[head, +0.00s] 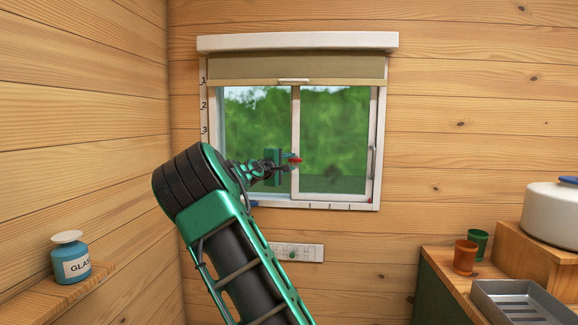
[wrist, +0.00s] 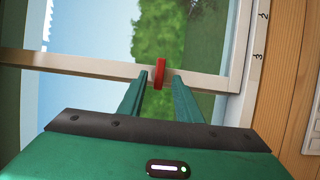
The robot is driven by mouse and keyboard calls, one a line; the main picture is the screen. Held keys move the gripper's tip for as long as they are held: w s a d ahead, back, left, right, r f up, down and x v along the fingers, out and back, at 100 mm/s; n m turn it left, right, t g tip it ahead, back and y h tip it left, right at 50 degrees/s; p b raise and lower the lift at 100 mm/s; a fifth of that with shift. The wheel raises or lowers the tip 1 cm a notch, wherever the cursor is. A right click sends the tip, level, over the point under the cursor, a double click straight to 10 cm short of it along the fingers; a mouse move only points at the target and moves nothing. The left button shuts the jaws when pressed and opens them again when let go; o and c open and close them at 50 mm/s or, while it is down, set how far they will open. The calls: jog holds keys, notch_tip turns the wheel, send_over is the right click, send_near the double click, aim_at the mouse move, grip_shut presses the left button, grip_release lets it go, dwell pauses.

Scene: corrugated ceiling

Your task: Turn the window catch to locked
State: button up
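The red window catch (head: 297,160) sits on the upright bar between the two panes of the sliding window (head: 295,132). In the wrist view the catch (wrist: 160,73) stands between my two fingertips, with a small gap on each side. My gripper (head: 289,158) is at the catch in the head view, and it fills the lower part of the wrist view (wrist: 159,76). Its fingers are apart and hold nothing. Whether a finger touches the catch is hard to tell. The catch's base is partly hidden in the head view.
A blind (head: 295,68) is partly lowered over the window. A dark handle (head: 371,161) is on the right sash. A white panel (head: 310,253) is below. A blue jar (head: 70,262) stands on the left shelf. Cups (head: 465,257) and a grey tray (head: 520,302) are at right.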

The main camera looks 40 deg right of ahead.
jog(key=shift+x, duration=1)
grip_shut()
